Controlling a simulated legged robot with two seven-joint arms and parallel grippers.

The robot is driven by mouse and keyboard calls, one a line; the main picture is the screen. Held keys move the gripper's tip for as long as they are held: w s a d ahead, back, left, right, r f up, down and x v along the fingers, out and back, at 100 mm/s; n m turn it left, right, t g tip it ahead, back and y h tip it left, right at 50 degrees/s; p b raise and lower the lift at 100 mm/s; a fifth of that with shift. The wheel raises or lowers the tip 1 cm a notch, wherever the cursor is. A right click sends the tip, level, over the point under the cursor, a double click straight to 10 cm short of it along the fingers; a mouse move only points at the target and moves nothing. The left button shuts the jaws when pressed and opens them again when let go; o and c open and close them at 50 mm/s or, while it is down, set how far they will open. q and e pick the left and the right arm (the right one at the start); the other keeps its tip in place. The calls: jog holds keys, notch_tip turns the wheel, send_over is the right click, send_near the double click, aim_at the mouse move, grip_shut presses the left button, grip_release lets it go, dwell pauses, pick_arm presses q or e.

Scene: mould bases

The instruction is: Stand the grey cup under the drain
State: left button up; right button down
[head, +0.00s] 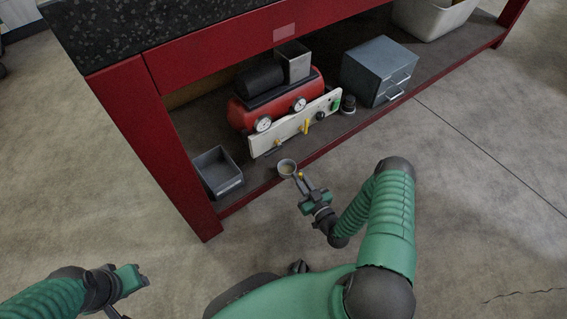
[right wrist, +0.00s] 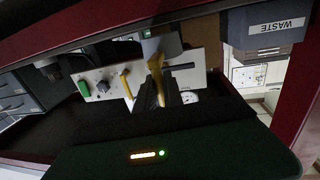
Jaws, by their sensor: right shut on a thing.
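The grey cup (head: 287,168) is held upright or nearly so at the shelf's front edge, its round mouth facing up. My right gripper (head: 300,178) is shut on its yellow handle; the handle (right wrist: 157,78) and part of the grey cup body show in the right wrist view. The drain (head: 272,149), a small spout low on the left of the pale panel, is behind and slightly left of the cup; there is a gap between them. The cup is not under it. My left gripper (head: 117,310) is at the lower left, partly cut off; its jaws are unclear.
The pale panel (head: 294,126) fronts a red compressor (head: 243,117), with a yellow lever on it. A grey waste bin (head: 222,184), marked WASTE in the wrist view, stands left. A grey drawer box (head: 375,70) stands right. The red bench legs and shelf edge bound the space.

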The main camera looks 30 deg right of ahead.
jog(key=w+b, duration=0.2)
jog(key=w, duration=0.1)
jog(key=w+b, duration=0.2)
jog(key=w, duration=0.2)
jog(key=w+d+b, duration=0.1)
jog(key=w, duration=0.3)
jog(key=shift+f+b, duration=0.3)
jog(key=shift+b, duration=0.1)
jog(key=shift+s+f+b, duration=0.15)
jog(key=shift+f+b, duration=0.4)
jog(key=shift+f, duration=0.1)
jog(key=shift+r, duration=0.2)
jog(key=c, duration=1.5)
grip_release()
jog(key=shift+f, duration=0.1)
jog(key=shift+o, duration=0.2)
